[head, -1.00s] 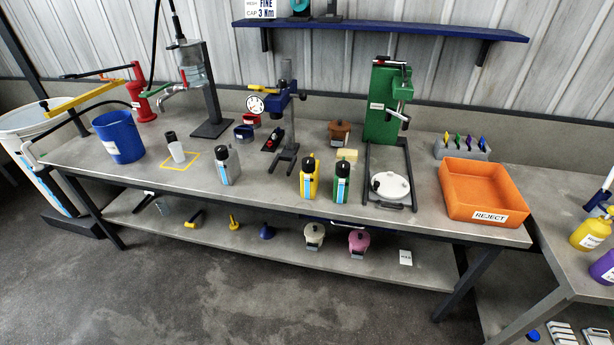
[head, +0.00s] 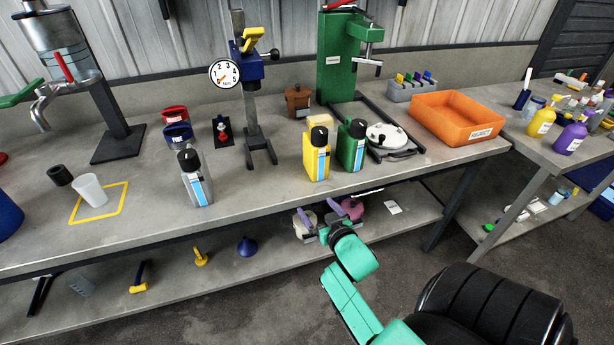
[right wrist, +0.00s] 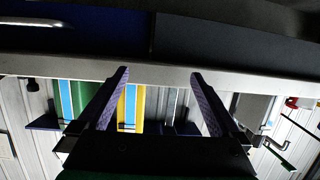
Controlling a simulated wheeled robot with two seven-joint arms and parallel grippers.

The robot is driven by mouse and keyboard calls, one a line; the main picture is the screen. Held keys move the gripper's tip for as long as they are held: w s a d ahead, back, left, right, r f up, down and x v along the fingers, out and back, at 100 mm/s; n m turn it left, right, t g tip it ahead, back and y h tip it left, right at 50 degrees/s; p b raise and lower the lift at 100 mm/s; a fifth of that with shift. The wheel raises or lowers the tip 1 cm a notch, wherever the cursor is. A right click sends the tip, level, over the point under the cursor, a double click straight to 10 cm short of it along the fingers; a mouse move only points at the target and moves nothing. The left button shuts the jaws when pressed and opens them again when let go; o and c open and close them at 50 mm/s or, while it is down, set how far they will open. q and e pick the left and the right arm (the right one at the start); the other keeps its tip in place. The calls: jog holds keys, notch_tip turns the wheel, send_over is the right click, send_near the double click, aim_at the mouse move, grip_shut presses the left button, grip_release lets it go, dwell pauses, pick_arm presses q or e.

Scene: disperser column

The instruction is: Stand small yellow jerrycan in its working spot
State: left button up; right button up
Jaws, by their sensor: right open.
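The small yellow jerrycan (head: 317,158), with a black cap and a blue-and-white label, stands upright near the bench's front edge. It also shows in the right wrist view (right wrist: 139,105), beyond the bench edge and between the lines of my fingers. My right gripper (head: 321,214) is open and empty, in front of the bench and below the jerrycan, apart from it; its spread fingers (right wrist: 160,74) show in the right wrist view. A yellow square outline (head: 74,221) is marked on the bench at the left. My left gripper is out of view.
A green jerrycan (head: 352,145) stands close right of the yellow one, a grey jerrycan (head: 194,180) farther left. A gauge stand (head: 252,125) is behind. A white cup (head: 90,191) is in the outline. Pots sit on the lower shelf (head: 185,270) beside my gripper.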

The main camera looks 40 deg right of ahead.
aim_at(316, 145)
jog(key=s+d+r+m+t+h+b, duration=0.1)
jog(key=d+r, duration=0.1)
jog(key=r, duration=0.4)
jog(key=s+d+r+t+h, duration=0.1)
jog(key=d+r+t, duration=0.1)
jog(key=r, duration=0.3)
jog(key=p+x, duration=0.1)
jog(key=x, duration=1.3)
jog(key=shift+w, duration=0.3)
jog(key=shift+s+r, duration=0.1)
jog(key=shift+s, duration=0.05)
jog(key=c, duration=0.4)
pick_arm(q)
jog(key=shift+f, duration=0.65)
pick_arm(e)
grip_shut()
